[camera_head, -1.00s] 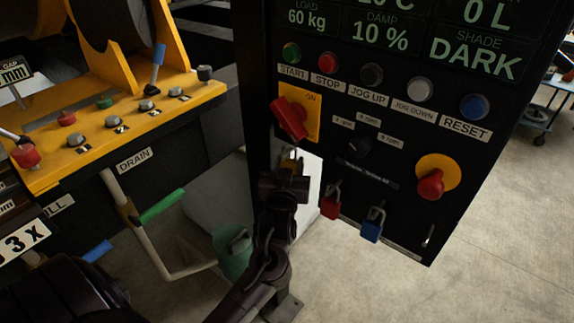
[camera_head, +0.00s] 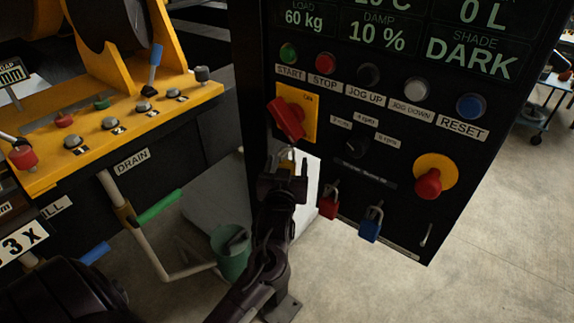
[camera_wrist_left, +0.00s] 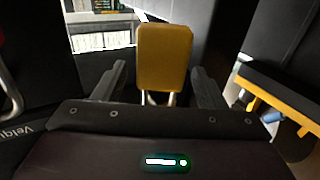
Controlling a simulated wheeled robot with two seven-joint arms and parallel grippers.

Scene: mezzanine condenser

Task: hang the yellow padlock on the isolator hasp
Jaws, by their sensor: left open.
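The yellow padlock (camera_head: 286,161) shows small and partly hidden at my left gripper in the head view, below the isolator. The wrist view shows its yellow body (camera_wrist_left: 164,57) with two shackle legs. My left gripper (camera_head: 282,172) is open, one finger on each side of the padlock; in the wrist view the fingers (camera_wrist_left: 158,88) stand apart from the body with gaps on both sides. The isolator is a red handle (camera_head: 287,118) on a yellow plate (camera_head: 310,108) marked ON. I cannot make out the hasp or whether the shackle passes through it. My right gripper is not in view.
A red padlock (camera_head: 328,205) and a blue padlock (camera_head: 370,226) hang at the panel's lower edge, right of my gripper. A red emergency knob (camera_head: 428,184) sticks out farther right. The yellow machine (camera_head: 120,125) with levers stands at left.

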